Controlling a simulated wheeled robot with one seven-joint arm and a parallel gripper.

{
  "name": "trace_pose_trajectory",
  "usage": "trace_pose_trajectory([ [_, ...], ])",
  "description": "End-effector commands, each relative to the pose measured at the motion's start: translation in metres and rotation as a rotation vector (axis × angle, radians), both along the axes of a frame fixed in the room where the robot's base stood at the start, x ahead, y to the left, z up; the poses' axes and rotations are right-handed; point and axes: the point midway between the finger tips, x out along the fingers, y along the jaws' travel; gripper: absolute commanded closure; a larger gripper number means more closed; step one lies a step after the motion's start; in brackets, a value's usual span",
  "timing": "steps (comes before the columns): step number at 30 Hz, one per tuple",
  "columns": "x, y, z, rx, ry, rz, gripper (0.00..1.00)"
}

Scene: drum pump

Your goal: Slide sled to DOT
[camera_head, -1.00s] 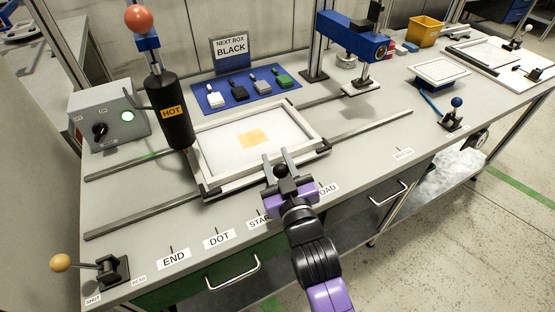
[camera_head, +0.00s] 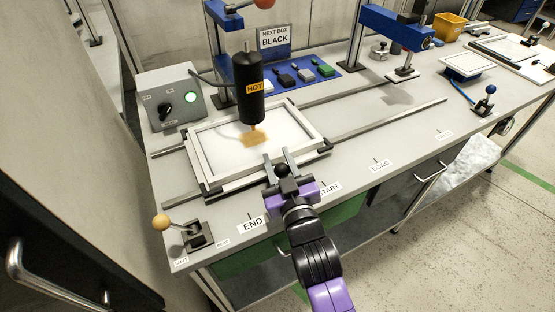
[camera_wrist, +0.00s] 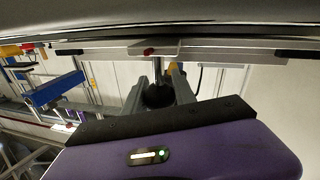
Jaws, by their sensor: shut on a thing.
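The sled (camera_head: 197,160) is a white frame with dark corner pieces on two rails, with a tan-yellow patch (camera_head: 254,138) on its pale bed. My gripper (camera_head: 279,160) is at its front edge, shut on the sled's black ball knob (camera_head: 282,171); the knob also shows between the fingers in the wrist view (camera_wrist: 158,94). The DOT label is hidden behind my gripper, between END (camera_head: 252,225) and START (camera_head: 330,188). The black HOT cylinder (camera_head: 248,100) hangs over the sled, its nozzle tip at the patch's upper part; I cannot tell whether they touch.
A grey control box (camera_head: 168,98) with a lit green light stands behind the sled's left end. A yellow-knobbed lever (camera_head: 161,222) is at the front left. A blue press (camera_head: 395,25) stands to the right. The rails (camera_head: 390,125) are clear right of the sled.

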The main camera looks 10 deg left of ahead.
Motion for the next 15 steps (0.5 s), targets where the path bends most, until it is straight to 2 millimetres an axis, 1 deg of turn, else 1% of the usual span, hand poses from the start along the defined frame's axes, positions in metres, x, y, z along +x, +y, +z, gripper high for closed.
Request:
trace_pose_trajectory([
  [5,0.0004,-0.0008,-0.0002,0.000,0.001,-0.001,1.00],
  [6,0.0005,-0.0008,-0.0002,0.000,0.001,-0.001,0.62],
  [8,0.0005,-0.0008,-0.0001,0.000,0.001,-0.001,0.50],
  [9,0.0004,-0.0007,-0.0001,0.000,0.001,-0.001,0.47],
  [15,0.0003,-0.0005,0.0000,0.000,0.000,-0.001,0.47],
])
